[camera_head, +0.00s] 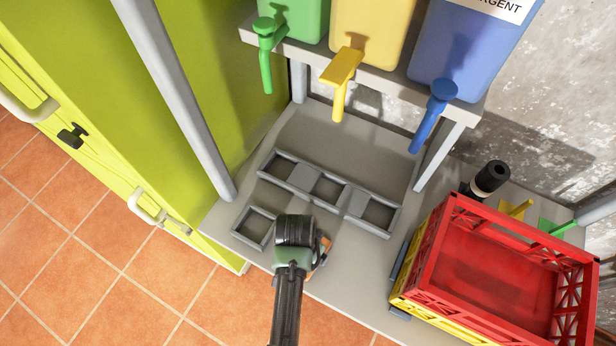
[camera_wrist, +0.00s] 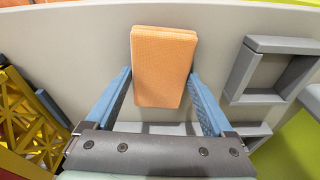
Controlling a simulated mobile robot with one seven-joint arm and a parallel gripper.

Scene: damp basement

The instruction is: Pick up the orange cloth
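The orange cloth (camera_wrist: 162,68) is a folded, flat rectangular pad in the wrist view, over the grey counter near its edge. In the head view only a small part of the cloth (camera_head: 323,246) shows beside my gripper (camera_head: 297,256), which hides the rest. In the wrist view, the two blue fingers of my gripper (camera_wrist: 160,76) are spread wide, one on each side of the cloth. The fingertips are close to its side edges; whether they touch it I cannot tell.
Grey square frames (camera_head: 324,188) sit on the counter (camera_head: 340,143) behind and left of my gripper. A red crate (camera_head: 437,240) on a yellow one stands at right. Green, yellow and blue dispensers (camera_head: 470,50) rest on a shelf above. A lime cabinet (camera_head: 215,70) is at left.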

